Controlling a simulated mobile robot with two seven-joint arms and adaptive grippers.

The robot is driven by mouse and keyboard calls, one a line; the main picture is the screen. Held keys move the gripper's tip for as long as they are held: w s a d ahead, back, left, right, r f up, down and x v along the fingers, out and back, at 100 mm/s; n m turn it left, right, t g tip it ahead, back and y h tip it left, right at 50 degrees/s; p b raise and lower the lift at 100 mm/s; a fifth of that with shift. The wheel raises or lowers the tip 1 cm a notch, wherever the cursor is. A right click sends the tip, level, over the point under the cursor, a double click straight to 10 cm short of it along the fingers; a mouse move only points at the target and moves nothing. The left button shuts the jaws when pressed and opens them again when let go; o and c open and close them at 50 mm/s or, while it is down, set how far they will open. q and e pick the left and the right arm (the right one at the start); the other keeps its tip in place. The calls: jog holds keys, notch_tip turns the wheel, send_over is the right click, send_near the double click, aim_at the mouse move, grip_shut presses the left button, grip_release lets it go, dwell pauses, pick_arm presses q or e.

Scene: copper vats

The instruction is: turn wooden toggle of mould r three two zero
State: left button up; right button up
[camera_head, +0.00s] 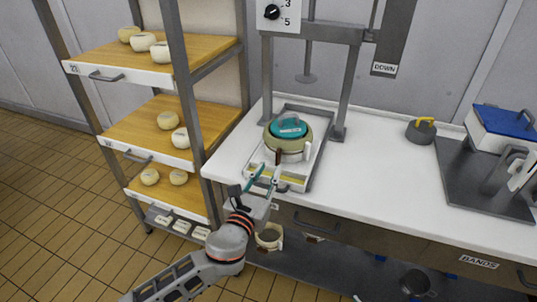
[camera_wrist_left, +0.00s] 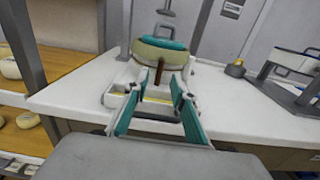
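The mould (camera_head: 287,142) is a round cream tub with a teal lid (camera_head: 289,126), standing in a tray under the press; a label on the lid is too small to read. The brown wooden toggle (camera_head: 278,158) stands upright at the mould's front. In the left wrist view the toggle (camera_wrist_left: 159,72) shows in the gap between my fingertips, at or just beyond them. My left gripper (camera_head: 267,174) is open, its teal fingers apart and pointing at the toggle from the front. It also shows in the left wrist view (camera_wrist_left: 156,92). My right gripper is not in view.
A shelf rack (camera_head: 222,62) with cream cheeses is close on the left. A yellow-handled weight (camera_head: 421,131) and a grey tray (camera_head: 462,180) lie right. The white counter (camera_head: 375,180) between is clear.

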aim_at(277, 156)
pick_arm(q)
jog(key=x, duration=0.7)
jog(key=shift+w+d, duration=0.1)
jog(key=shift+w, duration=0.1)
jog(key=shift+c, duration=0.4)
grip_shut()
